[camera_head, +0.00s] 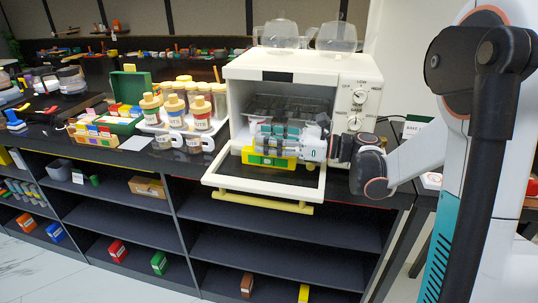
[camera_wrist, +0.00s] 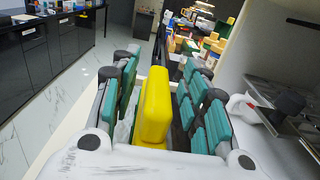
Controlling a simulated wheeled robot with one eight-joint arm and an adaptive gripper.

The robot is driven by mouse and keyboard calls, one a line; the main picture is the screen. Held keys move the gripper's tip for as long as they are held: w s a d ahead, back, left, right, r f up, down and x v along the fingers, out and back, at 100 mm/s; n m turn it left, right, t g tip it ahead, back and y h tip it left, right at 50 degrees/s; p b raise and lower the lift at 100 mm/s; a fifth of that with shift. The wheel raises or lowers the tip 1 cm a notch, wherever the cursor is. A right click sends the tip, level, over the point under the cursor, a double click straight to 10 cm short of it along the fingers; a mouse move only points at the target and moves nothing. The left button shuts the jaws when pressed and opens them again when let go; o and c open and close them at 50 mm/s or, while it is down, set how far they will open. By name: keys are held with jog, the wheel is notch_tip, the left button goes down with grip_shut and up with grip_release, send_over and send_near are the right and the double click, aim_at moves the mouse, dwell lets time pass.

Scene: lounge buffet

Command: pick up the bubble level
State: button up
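The bubble level (camera_head: 268,161) is a yellow bar with a green part, at the mouth of the white toaster oven, over its lowered door. My gripper (camera_head: 264,139) reaches in from the right at the oven opening, and its fingers cover part of the level's upper side in the head view. In the wrist view the yellow level (camera_wrist: 153,108) stands between the two rows of teal finger pads of my gripper (camera_wrist: 158,78). Narrow gaps show on both sides of it, so the fingers look open around it. The level's far end and underside are hidden.
The toaster oven (camera_head: 285,66) has its door (camera_head: 225,186) down and a dark rack (camera_wrist: 290,118) inside, close to my gripper. Glass containers (camera_head: 337,36) stand on top. Left on the counter are labelled jars (camera_head: 201,113), white mugs (camera_head: 196,144) and a green box (camera_head: 128,88).

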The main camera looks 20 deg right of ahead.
grip_shut()
notch_tip(320, 180, up, 20)
jog(key=p, duration=0.5)
dwell(0.3)
